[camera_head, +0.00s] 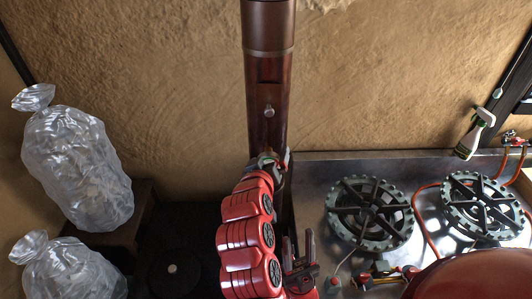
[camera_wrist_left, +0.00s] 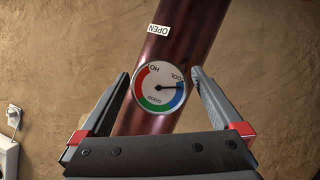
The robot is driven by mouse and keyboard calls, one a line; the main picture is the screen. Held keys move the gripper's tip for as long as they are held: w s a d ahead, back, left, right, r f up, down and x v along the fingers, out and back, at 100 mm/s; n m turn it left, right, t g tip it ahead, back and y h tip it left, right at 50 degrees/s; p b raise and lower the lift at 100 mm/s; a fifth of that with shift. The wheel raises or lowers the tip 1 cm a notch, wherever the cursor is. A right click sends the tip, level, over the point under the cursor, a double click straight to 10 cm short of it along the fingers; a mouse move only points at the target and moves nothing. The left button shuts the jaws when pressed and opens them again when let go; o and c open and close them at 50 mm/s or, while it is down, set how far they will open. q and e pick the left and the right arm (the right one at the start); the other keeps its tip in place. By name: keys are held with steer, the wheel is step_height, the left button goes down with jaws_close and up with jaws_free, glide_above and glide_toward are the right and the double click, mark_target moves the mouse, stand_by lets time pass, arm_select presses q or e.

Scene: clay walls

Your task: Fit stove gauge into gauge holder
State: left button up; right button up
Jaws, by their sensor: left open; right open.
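The stove gauge (camera_wrist_left: 159,88) is a round white dial with a red, green and blue band, seen face-on in the left wrist view against the dark red stove pipe (camera_wrist_left: 190,40). My left gripper (camera_wrist_left: 160,75) is open, with one finger on each side of the gauge and small gaps visible. In the head view my left gripper (camera_head: 272,160) is at the front of the pipe (camera_head: 268,75) and largely hides the gauge. My right gripper (camera_head: 308,250) is low near the stove's left edge, open. I cannot make out the gauge holder separately; how the gauge is seated is hidden.
A metal stove top (camera_head: 320,180) with two round burners (camera_head: 370,212) lies at the right. A red rounded object (camera_head: 475,275) fills the lower right corner. Clear plastic bags (camera_head: 75,160) stand at the left. A spray bottle (camera_head: 475,133) is at the back right.

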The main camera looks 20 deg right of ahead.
arm_select(q)
steer(key=shift+s+r, duration=0.1)
steer(key=shift+s, duration=0.15)
steer(key=shift+c, duration=0.2)
steer(key=shift+w, duration=0.1)
steer(key=c, duration=1.3)
steer(key=shift+s+a+f+p, duration=0.1)
steer(key=shift+s+a+p, duration=0.35)
steer(key=shift+s+p, duration=1.15)
steer(key=shift+s+a+f+p, duration=0.1)
steer(key=shift+s+a+p, duration=0.35)
steer(key=shift+s+p, duration=1.15)
steer(key=shift+s+a+f+p, duration=0.1)
steer(key=shift+s+a+p, duration=0.35)
steer(key=shift+s+p, duration=1.15)
steer(key=shift+c, duration=0.2)
steer(key=shift+f, duration=0.1)
